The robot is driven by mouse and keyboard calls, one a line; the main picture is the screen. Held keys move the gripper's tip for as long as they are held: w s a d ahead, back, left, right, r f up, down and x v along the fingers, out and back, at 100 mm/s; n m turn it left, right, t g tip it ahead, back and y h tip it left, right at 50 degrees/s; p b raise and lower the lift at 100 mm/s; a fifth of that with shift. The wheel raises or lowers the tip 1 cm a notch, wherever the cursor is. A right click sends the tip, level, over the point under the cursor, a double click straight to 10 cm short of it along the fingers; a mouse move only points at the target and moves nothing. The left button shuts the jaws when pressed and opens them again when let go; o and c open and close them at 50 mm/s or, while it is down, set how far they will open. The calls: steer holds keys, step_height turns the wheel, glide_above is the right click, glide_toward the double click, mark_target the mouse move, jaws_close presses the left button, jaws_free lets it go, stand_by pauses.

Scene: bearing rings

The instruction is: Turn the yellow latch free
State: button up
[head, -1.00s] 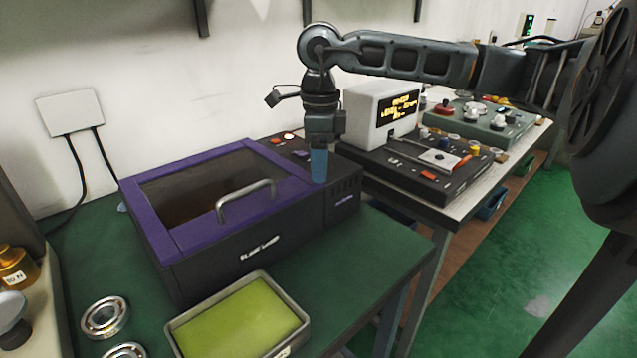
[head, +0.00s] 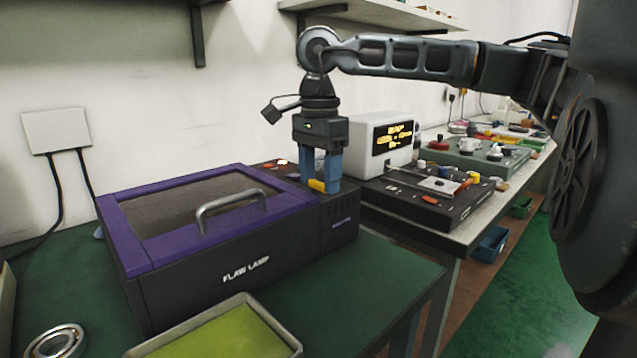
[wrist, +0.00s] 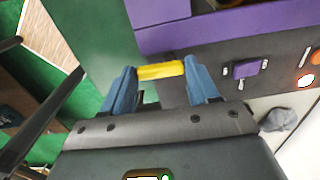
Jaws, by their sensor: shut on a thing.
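The yellow latch (head: 317,186) is a short bar at the right end of the purple-lidded flaw lamp box (head: 200,283). It also shows in the wrist view (wrist: 161,71), lying across the gap between my fingers. My gripper (head: 320,187) points down over the box's right end, its two blue fingers on either side of the latch. In the wrist view my gripper (wrist: 162,78) has a fingertip at each end of the yellow bar and is shut on it. The lid with its metal handle (head: 232,207) is down. What holds the latch underneath is hidden.
A tray with a green pad (head: 222,340) stands in front of the box, and a bearing ring (head: 57,342) lies to its left. A white display unit (head: 384,142) and a black panel (head: 412,198) stand on the bench to the right. Green tabletop is bare right of the tray.

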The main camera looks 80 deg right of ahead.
mark_target(319, 182)
steer(key=shift+n, duration=0.3)
steer(key=o, duration=1.1)
steer(key=shift+c, duration=0.2)
steer(key=shift+r+p, duration=0.4)
steer(key=shift+r, duration=3.5)
